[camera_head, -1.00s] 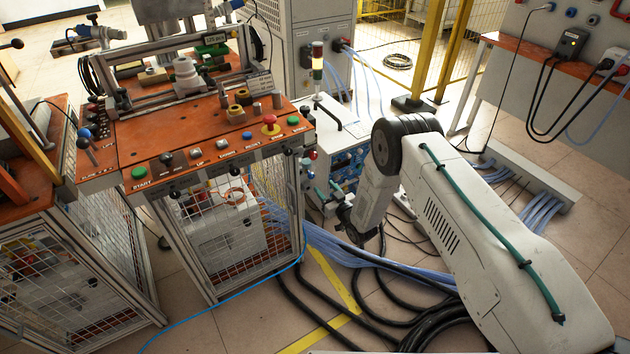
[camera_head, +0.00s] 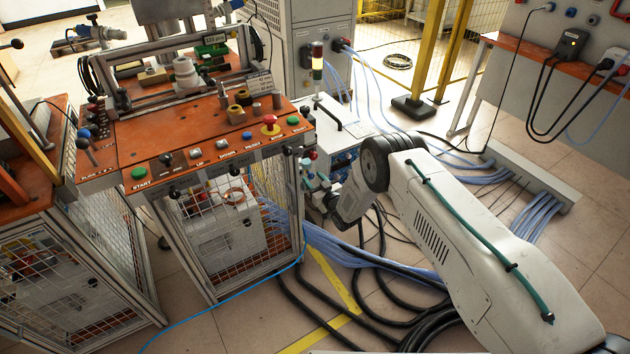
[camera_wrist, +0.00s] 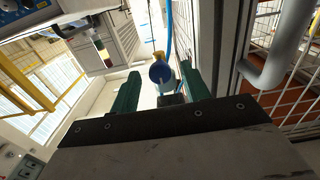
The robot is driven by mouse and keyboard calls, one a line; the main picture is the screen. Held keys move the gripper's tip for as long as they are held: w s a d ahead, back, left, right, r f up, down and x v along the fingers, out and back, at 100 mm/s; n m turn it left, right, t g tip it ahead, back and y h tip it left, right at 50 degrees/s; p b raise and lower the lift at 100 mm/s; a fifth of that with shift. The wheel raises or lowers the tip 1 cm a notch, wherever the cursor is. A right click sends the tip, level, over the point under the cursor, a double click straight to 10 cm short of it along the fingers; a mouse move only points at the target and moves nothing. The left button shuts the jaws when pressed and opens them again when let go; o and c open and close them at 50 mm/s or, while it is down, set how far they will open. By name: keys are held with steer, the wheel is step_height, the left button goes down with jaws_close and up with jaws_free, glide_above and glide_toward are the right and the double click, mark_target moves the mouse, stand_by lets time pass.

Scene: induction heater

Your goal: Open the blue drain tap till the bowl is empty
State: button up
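In the wrist view a round blue part (camera_wrist: 160,72), which looks like the blue drain tap, lies between and just beyond my fingertips. A small yellow piece touches its upper edge. My gripper (camera_wrist: 162,85) has its two green fingers spread apart, one on each side of the blue part, with gaps visible. In the head view my gripper (camera_head: 320,188) is low beside the right side of the orange-topped machine (camera_head: 150,130), partly hidden by my own wrist. I cannot make out the tap clearly there. The bowl is not identifiable in either view.
A grey cabinet (camera_head: 290,80) with a signal lamp stands behind. Black cables (camera_head: 400,300) and blue hoses (camera_head: 345,255) lie on the floor below my arm. A yellow post (camera_head: 430,60) stands behind my arm. A thick grey pipe (camera_wrist: 285,45) runs right of my fingers.

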steer(key=c, duration=0.9)
steer(key=shift+n, duration=0.3)
steer(key=n, duration=0.3)
steer(key=shift+n, duration=0.4)
steer(key=n, duration=0.4)
steer(key=shift+d+n, duration=0.1)
steer(key=shift+n, duration=0.2)
steer(key=n, duration=0.8)
steer(key=shift+n, duration=0.3)
